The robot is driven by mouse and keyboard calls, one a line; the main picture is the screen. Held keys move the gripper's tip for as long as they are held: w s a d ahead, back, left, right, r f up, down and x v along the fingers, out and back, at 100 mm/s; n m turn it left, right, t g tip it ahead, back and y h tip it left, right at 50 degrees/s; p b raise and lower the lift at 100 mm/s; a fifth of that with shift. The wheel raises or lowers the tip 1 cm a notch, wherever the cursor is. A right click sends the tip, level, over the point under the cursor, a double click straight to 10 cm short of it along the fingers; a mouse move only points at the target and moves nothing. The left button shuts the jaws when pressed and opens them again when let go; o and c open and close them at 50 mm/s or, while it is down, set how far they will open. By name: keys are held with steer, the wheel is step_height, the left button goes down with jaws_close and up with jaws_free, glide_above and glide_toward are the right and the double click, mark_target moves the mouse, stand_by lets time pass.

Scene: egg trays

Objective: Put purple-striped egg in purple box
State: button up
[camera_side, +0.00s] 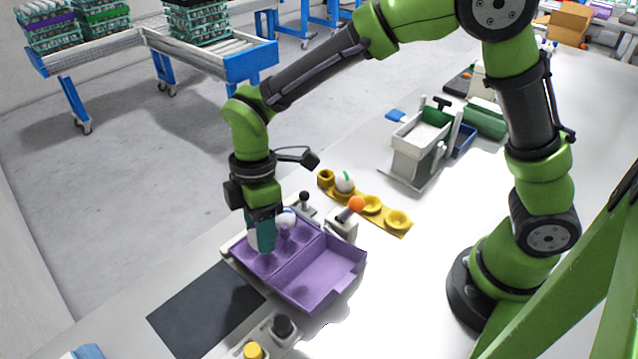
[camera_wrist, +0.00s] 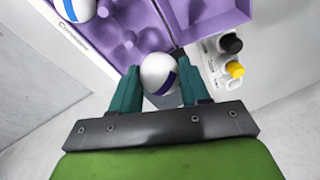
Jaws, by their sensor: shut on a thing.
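The purple-striped egg (camera_wrist: 158,74) is white with a dark purple band and sits between the two teal fingers in the wrist view. My gripper (camera_wrist: 160,88) is shut on it. In the side view my gripper (camera_side: 262,238) points down over the left compartment of the purple box (camera_side: 318,272), and its fingers mostly hide the held egg. The box also shows in the wrist view (camera_wrist: 205,12). I cannot tell whether the held egg touches the box. A blue-striped egg (camera_side: 287,218) rests in the box's back part; it also shows in the wrist view (camera_wrist: 75,8).
A yellow egg holder (camera_side: 397,220) behind the box holds a green-striped egg (camera_side: 345,182). An orange-knobbed lever (camera_side: 356,204) stands close behind the box. A black and yellow button unit (camera_side: 268,338) is in front. A dark mat (camera_side: 205,308) lies left. The box's right compartment is empty.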

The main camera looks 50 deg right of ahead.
steer(key=shift+f, duration=3.05)
steer(key=shift+f, duration=0.1)
steer(key=o, duration=0.8)
steer(key=shift+c, duration=0.2)
step_height(320, 180, up, 17)
steer(key=w+d, duration=0.1)
steer(key=d, duration=0.1)
steer(key=shift+w+d+f, duration=0.15)
steer(key=shift+w+d, duration=0.05)
steer(key=shift+w, duration=0.15)
steer(key=shift+d, duration=0.1)
